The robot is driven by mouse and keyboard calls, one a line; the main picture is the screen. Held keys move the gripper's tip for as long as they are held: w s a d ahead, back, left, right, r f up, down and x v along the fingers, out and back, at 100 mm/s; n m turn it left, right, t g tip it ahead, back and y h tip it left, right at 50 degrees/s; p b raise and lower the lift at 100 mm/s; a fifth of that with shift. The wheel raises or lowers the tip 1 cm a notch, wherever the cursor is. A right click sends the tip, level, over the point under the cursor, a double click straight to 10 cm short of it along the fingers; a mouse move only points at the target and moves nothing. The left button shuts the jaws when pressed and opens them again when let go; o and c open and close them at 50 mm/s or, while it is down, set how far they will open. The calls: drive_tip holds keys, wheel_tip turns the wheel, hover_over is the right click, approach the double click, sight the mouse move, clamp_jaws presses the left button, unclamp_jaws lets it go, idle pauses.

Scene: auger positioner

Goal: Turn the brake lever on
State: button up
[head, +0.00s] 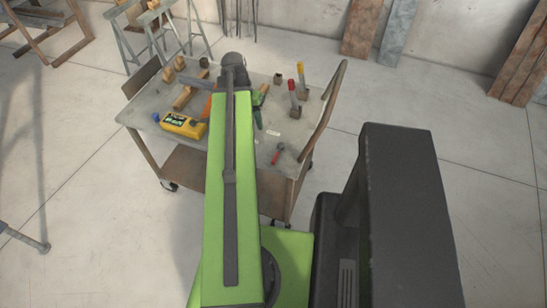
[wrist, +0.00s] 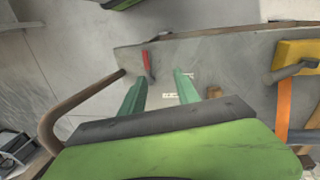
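No part is plainly marked as the brake lever. A small red-handled lever (head: 278,151) is on the cart top near its front right corner in the head view. It shows in the wrist view (wrist: 149,65), just beyond my fingertips. Two upright levers, one red-handled (head: 293,92) and one yellow-handled (head: 301,70), stand on brown blocks toward the cart's right side. My gripper (wrist: 162,80) has two green fingers spread apart with nothing visible between them. It is over the cart; my arm hides part of it in the head view.
The grey cart top (head: 150,105) also carries a yellow device (head: 183,125) and wooden pieces (head: 185,97). A bent brown handle (head: 324,105) rises on the cart's right; in the wrist view it (wrist: 75,105) is left of my fingers.

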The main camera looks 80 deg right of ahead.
drive_tip(key=m, duration=0.1)
approach(275, 157)
drive_tip(key=f+b, duration=0.2)
drive_tip(key=b, duration=0.3)
drive_tip(key=s+f+b, duration=0.1)
drive_tip(key=f+b, duration=0.2)
drive_tip(key=b, duration=0.3)
drive_tip(key=f+b, duration=0.3)
drive_tip(key=b, duration=0.3)
drive_tip(key=shift+s+f, duration=0.2)
drive_tip(key=shift+r, duration=0.1)
clamp_jaws()
idle(0.3)
